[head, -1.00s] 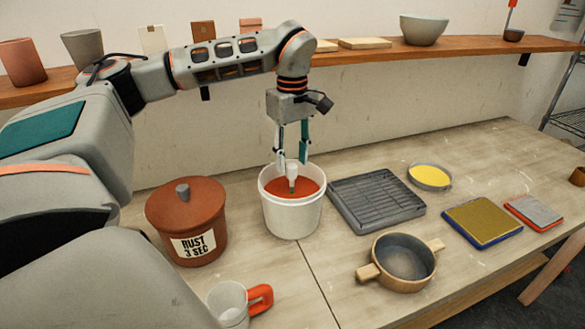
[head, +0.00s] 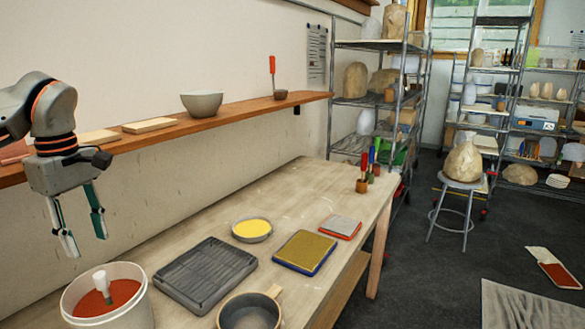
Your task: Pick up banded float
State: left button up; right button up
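A float with a white top and a dark green lower part (head: 101,282) stands slightly tilted in the red-brown liquid of a white bucket (head: 140,314) at the lower left. Its lower end is hidden in the liquid. I take it for the banded float. My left gripper (head: 87,246) hangs above the bucket, just up and left of the float. Its two fingers are apart with nothing between them, and it does not touch the float. My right gripper is out of view.
A grey ribbed tray (head: 206,273), a yellow-filled dish (head: 252,229), a gold pad (head: 304,252), a grey-red pad (head: 341,227) and a handled pot (head: 249,314) are on the table. A wall shelf (head: 230,112) runs behind. Table space beyond the pads is mostly clear.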

aim_at(109, 301)
jog(key=k+l, duration=0.75)
jog(key=l, duration=0.15)
